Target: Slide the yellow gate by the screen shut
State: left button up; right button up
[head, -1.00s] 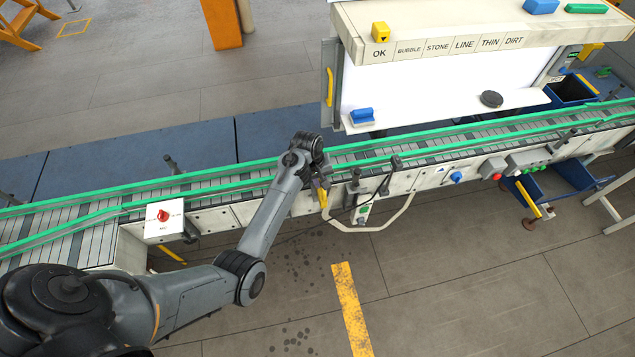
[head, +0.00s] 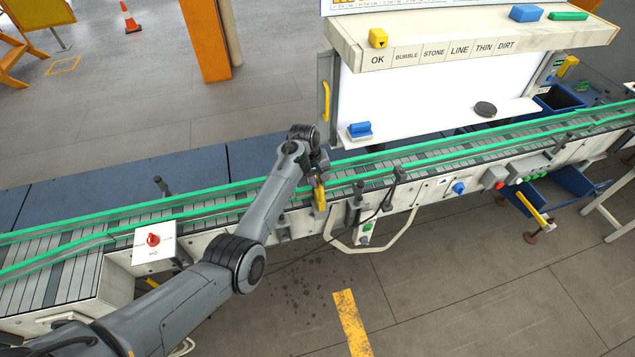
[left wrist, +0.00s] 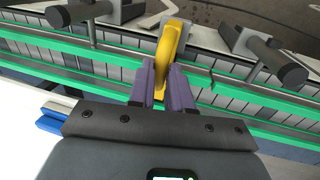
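The yellow gate (head: 320,197) is a small upright yellow piece at the near side of the conveyor, left of and below the screen (head: 430,85). In the left wrist view the yellow gate (left wrist: 170,42) runs between my two purple fingers. My left gripper (head: 317,179) reaches down over the near green rail. In the left wrist view the left gripper's (left wrist: 163,72) fingers lie close against both sides of the gate and look shut on it. The arm and wrist hide part of the gate in the head view. My right gripper is not in view.
Green rails (head: 220,190) run along the conveyor. Dark-knobbed posts (head: 398,172) stand along its near side. A white box with a red knob (head: 154,242) is to the left. A pale tubular handle (head: 385,245) hangs below. A blue block (head: 359,131) lies on the screen's ledge.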

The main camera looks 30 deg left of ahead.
pick_arm(q)
jog(key=o, duration=0.4)
jog(key=shift+w+a, duration=0.1)
jog(key=shift+w, duration=0.05)
jog(key=r, duration=0.3)
jog(key=s+a+r+b, duration=0.1)
jog(key=r, duration=0.6)
jog(key=shift+s+a+r, duration=0.2)
jog(key=shift+s+r, duration=0.15)
jog(key=shift+f, duration=0.1)
